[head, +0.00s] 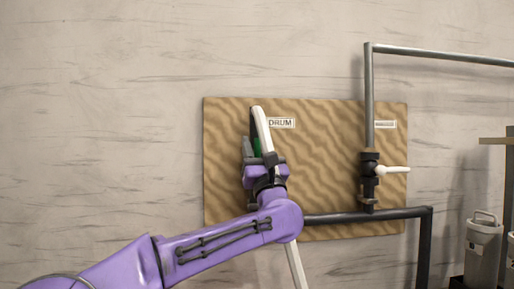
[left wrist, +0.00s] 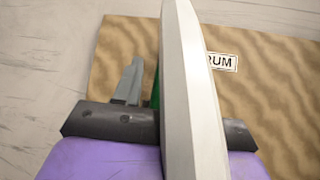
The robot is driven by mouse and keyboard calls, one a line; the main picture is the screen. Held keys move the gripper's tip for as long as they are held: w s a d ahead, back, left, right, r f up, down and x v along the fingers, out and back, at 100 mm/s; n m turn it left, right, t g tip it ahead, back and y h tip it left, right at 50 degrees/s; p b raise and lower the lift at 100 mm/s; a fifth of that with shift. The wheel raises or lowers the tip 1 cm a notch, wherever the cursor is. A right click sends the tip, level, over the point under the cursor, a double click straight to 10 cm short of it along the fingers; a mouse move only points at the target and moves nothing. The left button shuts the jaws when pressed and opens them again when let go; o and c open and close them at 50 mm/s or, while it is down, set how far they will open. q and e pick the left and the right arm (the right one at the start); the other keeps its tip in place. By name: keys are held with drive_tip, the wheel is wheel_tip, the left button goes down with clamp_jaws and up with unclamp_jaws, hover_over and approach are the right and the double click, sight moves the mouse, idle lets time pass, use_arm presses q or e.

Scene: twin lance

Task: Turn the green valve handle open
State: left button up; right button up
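The green valve handle (head: 257,146) shows only as a thin strip on the left of the brown board, beside the DRUM label (head: 282,123). A long pale bar hides most of it. It also shows as a thin strip in the left wrist view (left wrist: 155,92). My left gripper (head: 256,150) is at the handle. One grey finger (left wrist: 128,84) stands left of the green strip; the other is hidden behind the bar, so I cannot tell whether the fingers touch the handle. My right gripper is not in view.
The pale bar (head: 294,262) runs steeply past my left wrist and crosses the left wrist view (left wrist: 190,100). A second valve with a white handle (head: 392,170) sits on a pipe (head: 369,95) at the board's right. A grey canister (head: 482,240) stands at lower right.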

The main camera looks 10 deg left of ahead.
use_arm(q)
drive_tip(key=b+v, duration=0.5)
drive_tip(key=v, duration=0.5)
drive_tip(key=shift+s+f, duration=0.15)
drive_tip(key=shift+f, duration=0.05)
drive_tip(key=shift+d, duration=0.1)
